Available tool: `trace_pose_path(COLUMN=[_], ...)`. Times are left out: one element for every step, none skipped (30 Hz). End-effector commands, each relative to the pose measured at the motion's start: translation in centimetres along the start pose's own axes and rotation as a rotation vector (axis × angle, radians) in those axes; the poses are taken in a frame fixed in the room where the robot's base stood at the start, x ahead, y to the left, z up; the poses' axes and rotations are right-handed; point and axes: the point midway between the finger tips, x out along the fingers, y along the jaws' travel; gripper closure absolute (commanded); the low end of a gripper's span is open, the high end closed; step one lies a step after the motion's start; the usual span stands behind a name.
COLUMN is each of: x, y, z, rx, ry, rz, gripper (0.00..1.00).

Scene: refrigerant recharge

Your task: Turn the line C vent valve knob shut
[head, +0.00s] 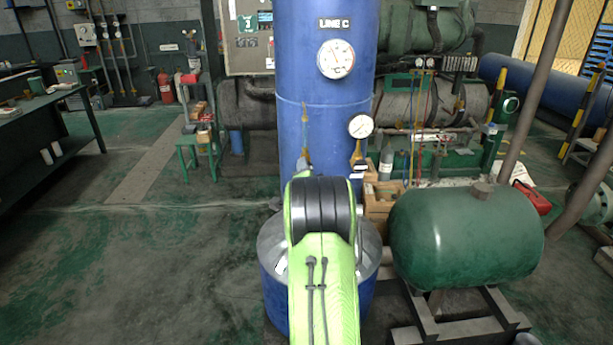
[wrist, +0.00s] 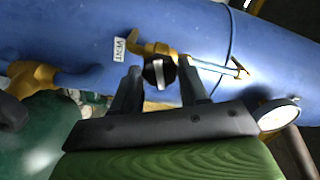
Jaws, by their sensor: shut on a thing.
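In the wrist view the vent valve knob (wrist: 154,76) is a round black knob with a pale bar across its face. It sits on a brass valve body (wrist: 148,49) on the blue pipe, beside a white VENT label (wrist: 119,49). My gripper (wrist: 160,68) has one dark finger on each side of the knob and is shut on it. In the head view the blue column (head: 300,70) carries the LINE C sign (head: 334,23). My green and black arm hides the gripper and the knob there.
Two round gauges, an upper one (head: 336,59) and a lower one (head: 360,126), are on the column. A green tank (head: 466,236) stands close on the right. A brass fitting (wrist: 35,78) juts from the pipe in the wrist view. The floor at left is clear.

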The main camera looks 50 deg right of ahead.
Motion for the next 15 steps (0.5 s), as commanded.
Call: trace_pose_path(x=[-0.07,-0.07,-0.07,-0.07,-0.07,-0.07,-0.07,-0.07,-0.07,-0.06,-0.06,-0.07,-0.07,-0.07,-0.07], y=[0.38,0.38,0.38,0.39,0.4,0.46,0.51,0.56,0.6,0.62,0.64,0.65,0.64,0.63,0.63], z=[0.18,0.18,0.18,0.18,0.18,0.19,0.2,0.22,0.24,0.26,0.25,0.21,0.2,0.22,0.26], rx=[0.0,-0.001,-0.001,-0.001,0.003,0.017,0.037,0.059,0.094,0.123,0.151,0.187,0.217,0.248,0.285], ry=[-0.005,-0.005,-0.005,-0.005,-0.005,-0.005,-0.004,-0.004,-0.004,-0.003,-0.003,-0.002,-0.002,-0.002,-0.003], rz=[0.012,0.012,0.012,0.012,0.012,0.012,0.011,0.011,0.011,0.01,0.011,0.011,0.011,0.01,0.011], gripper=[0.93,0.93,0.93,0.93,0.93,0.93,0.93,0.93,0.93,0.93,0.93,0.93,0.93,0.93,0.93])
